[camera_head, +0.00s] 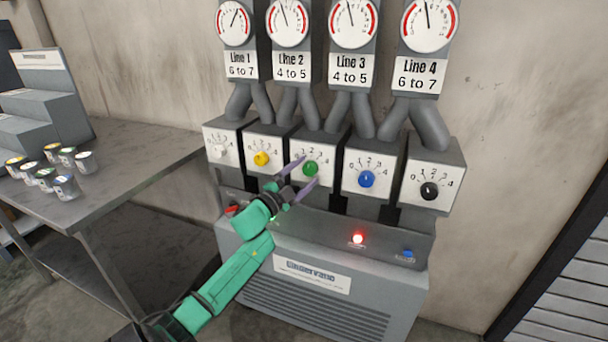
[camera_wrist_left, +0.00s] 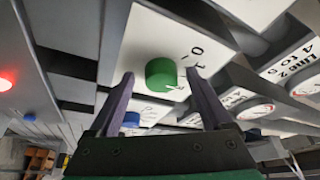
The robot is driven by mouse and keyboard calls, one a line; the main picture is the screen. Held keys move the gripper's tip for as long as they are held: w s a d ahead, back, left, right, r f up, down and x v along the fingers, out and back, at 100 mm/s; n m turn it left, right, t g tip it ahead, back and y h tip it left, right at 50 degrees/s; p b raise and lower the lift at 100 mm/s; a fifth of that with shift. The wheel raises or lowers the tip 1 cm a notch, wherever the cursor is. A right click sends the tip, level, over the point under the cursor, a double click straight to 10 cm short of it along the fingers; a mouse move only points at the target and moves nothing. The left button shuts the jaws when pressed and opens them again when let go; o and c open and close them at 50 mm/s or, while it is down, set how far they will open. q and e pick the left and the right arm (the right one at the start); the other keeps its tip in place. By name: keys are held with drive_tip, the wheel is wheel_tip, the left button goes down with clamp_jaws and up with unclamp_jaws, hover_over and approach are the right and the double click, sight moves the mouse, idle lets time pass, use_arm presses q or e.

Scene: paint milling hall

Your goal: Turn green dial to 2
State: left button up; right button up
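The green dial (camera_head: 310,169) sits on the middle white scale panel of the row, marked 0 to 4. It also shows in the wrist view (camera_wrist_left: 160,73), with the panel digits partly visible. My left gripper (camera_head: 311,170) is open in front of the dial, one finger on each side. In the wrist view the fingers (camera_wrist_left: 158,80) leave a gap on both sides of the dial, so it is not gripped. The setting of the green dial is too small to read surely. My right gripper is not in view.
A yellow dial (camera_head: 261,158) and a blue dial (camera_head: 366,179) flank the green one; a white dial (camera_head: 219,151) and a black dial (camera_head: 429,191) stand at the ends. Below is a ledge with a lit red lamp (camera_head: 357,238). A table (camera_head: 120,160) with several small cans stands left.

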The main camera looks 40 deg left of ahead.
use_arm(q)
drive_tip(key=s+f, duration=0.2)
drive_tip(key=s, duration=1.2)
drive_tip(key=shift+s+f+b, duration=0.15)
drive_tip(key=shift+f+b, duration=0.15)
drive_tip(key=shift+f, duration=0.05)
drive_tip(key=shift+a, duration=0.1)
drive_tip(key=s+d+f+n+g+y+p, duration=0.15)
drive_tip(key=s+f+n+g, duration=0.3)
drive_tip(key=f, duration=1.15)
drive_tip(key=s+f+n+g+y+p, duration=0.25)
drive_tip(key=f+n+g, duration=0.2)
drive_tip(key=f, duration=1.15)
drive_tip(key=s+d+f+g+h+p, duration=0.1)
drive_tip(key=s+d+f+g+p, duration=0.1)
drive_tip(key=s+d+f+g, duration=0.3)
drive_tip(key=s+d+f+n+g+h+p, duration=0.1)
drive_tip(key=s+d+f+g, duration=0.4)
drive_tip(key=s+d+f, duration=0.8)
drive_tip(key=s+h+p, duration=0.1)
drive_tip(key=s, duration=0.6)
drive_tip(key=shift+h, duration=0.3)
